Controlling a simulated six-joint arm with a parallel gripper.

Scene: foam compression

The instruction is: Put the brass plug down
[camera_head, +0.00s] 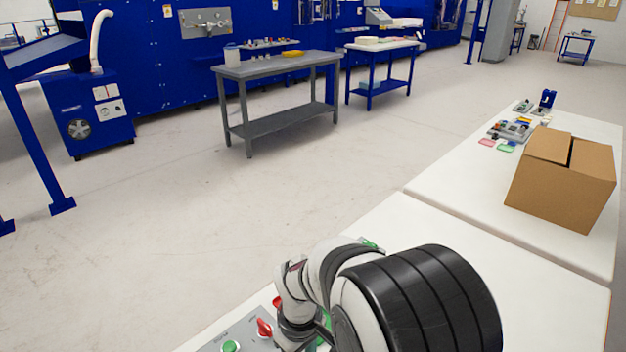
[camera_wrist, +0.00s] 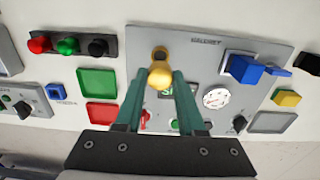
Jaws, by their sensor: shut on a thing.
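The brass plug (camera_wrist: 160,71) shows in the wrist view as a rounded gold piece with a knob at its top. My gripper (camera_wrist: 160,86) is shut on it, with one teal finger on each side. The plug is over the left part of a grey panel (camera_wrist: 205,60). I cannot tell whether it touches the panel or hangs above it. In the head view, my arm hides the plug and the gripper's fingers.
The panel carries a blue lever (camera_wrist: 247,70) and a round gauge (camera_wrist: 216,97). A green tray (camera_wrist: 97,82), a red tray (camera_wrist: 101,114) and a button box (camera_wrist: 68,45) lie left. A cardboard box (camera_head: 560,190) stands on the white table (camera_head: 470,195).

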